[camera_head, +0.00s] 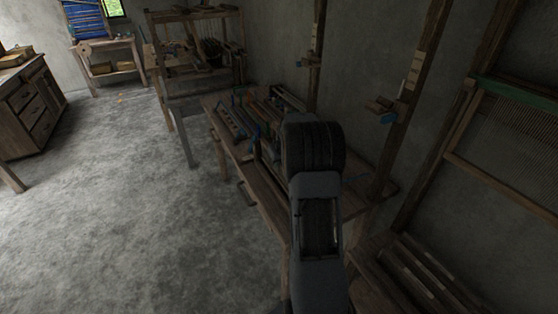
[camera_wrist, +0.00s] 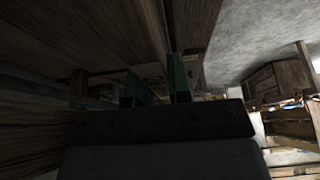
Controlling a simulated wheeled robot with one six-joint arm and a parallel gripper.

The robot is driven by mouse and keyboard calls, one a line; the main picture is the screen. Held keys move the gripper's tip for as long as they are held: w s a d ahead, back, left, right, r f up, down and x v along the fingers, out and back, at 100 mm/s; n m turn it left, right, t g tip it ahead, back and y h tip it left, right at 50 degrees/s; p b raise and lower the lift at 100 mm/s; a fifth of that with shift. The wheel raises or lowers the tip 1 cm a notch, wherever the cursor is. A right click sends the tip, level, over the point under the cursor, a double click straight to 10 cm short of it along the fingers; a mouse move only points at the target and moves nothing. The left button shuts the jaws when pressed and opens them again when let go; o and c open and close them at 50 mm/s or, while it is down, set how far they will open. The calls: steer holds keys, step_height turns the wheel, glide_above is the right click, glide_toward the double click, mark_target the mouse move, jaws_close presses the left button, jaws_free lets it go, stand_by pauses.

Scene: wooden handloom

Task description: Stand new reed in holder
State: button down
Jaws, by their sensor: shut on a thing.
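My gripper (camera_wrist: 155,85) shows in the wrist view as two green-tipped fingers above a dark palm. It is shut on a dark, long wooden piece (camera_wrist: 154,38), which I take to be the new reed; its ends are hard to make out. In the head view my arm hides the gripper and what it holds. A wooden bench (camera_head: 263,187) stands under and beyond my arm, with a rack of slats and coloured pieces (camera_head: 246,115) on its far part. I cannot tell for certain which part is the reed holder.
Wooden posts with small brackets (camera_head: 383,108) rise behind the bench. A frame with fine vertical wires and a green bar (camera_head: 520,90) is at the right. A loom (camera_head: 200,55) stands at the back and a drawer cabinet (camera_head: 32,105) at the left. The grey floor (camera_head: 130,200) is clear.

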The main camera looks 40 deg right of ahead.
mark_target(279, 176)
steer(key=shift+f+b, duration=1.5)
steer(key=shift+f, duration=0.35)
steer(key=c, duration=1)
jaws_free()
steer(key=shift+o, duration=0.2)
steer(key=v, duration=1.4)
steer(key=shift+w, duration=0.1)
